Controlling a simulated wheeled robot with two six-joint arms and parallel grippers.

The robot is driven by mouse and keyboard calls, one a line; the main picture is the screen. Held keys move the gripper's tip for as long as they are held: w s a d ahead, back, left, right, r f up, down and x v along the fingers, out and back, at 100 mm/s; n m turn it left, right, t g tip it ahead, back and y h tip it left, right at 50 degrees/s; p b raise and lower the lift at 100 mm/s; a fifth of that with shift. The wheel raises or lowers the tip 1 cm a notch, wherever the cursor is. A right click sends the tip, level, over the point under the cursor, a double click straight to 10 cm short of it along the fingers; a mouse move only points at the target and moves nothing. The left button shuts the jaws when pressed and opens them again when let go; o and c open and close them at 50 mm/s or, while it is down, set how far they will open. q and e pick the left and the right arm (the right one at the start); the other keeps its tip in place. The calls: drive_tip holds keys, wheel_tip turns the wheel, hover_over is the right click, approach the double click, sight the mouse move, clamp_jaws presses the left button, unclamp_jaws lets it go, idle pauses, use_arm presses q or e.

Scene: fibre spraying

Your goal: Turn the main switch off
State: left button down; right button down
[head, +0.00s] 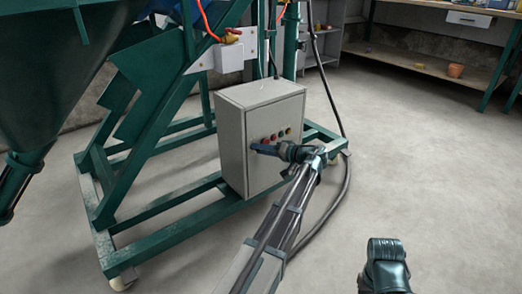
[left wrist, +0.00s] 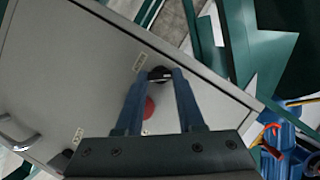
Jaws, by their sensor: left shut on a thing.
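The main switch shows in the left wrist view as a black knob (left wrist: 160,74) on the face of a grey control box (head: 232,140). My left gripper (head: 258,148) reaches the box front from the right, at its left part just below a row of small coloured buttons. In the left wrist view its two blue fingers (left wrist: 158,85) are shut on the knob, one on each side. A red button (left wrist: 149,107) lies between the fingers, nearer the palm. The knob is hidden behind my gripper in the head view. My right gripper's jaws are not visible.
The box stands on a green steel frame (head: 160,235) with caster wheels. A dark hose (head: 333,215) runs down to the floor right of the box. A green hopper (head: 60,60) is at the upper left. A workbench (head: 420,55) stands at the back right. The floor right of the box is open.

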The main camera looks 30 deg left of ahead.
use_arm(q)
drive_tip(key=shift+s+a+r+n+t+h+p, duration=0.1)
drive_tip(key=shift+n+t+h+p, duration=0.5)
drive_tip(key=shift+n, duration=0.65)
drive_tip(key=shift+s+d+n+t+h+p, duration=0.15)
drive_tip(key=shift+n+t+h+p, duration=0.25)
drive_tip(key=shift+n+t+p, duration=0.6)
drive_tip(key=shift+s+a+r+n+t+h+p, duration=0.15)
drive_tip(key=shift+n+t+h+p, duration=0.3)
drive_tip(key=shift+n, duration=1)
drive_tip(key=shift+f, duration=0.1)
